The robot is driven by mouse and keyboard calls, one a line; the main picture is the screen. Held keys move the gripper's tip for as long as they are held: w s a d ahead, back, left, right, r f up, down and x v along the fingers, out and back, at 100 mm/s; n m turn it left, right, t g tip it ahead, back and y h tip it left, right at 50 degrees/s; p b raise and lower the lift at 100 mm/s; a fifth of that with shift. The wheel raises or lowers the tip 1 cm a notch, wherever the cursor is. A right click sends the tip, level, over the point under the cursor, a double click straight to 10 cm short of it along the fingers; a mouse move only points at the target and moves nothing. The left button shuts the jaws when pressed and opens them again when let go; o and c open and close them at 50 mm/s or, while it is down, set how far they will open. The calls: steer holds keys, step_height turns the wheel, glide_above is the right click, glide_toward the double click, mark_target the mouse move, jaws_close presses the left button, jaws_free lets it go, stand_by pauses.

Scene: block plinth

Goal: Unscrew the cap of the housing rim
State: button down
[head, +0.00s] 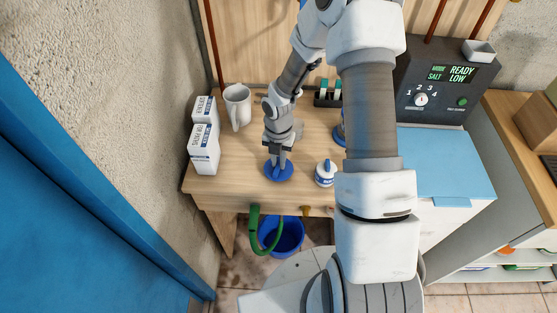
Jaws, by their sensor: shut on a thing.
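A round blue cap (286,175) sits near the front edge of the wooden table, in the middle of the head view. My gripper (279,165) points down at it from above and is shut on its raised middle part. The fingers cover part of that middle. The housing rim under the cap cannot be told apart from the cap in this view, and I cannot tell how far the cap is turned.
A white and blue container (325,174) stands close right of the cap. A mug (237,103) and white cartons (205,150) stand at left. A blue bucket (287,237) and green hose (254,225) are below. A control box (440,85) is at right.

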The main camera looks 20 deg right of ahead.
steer(key=shift+f, duration=0.15)
steer(key=c, duration=0.8)
jaws_free()
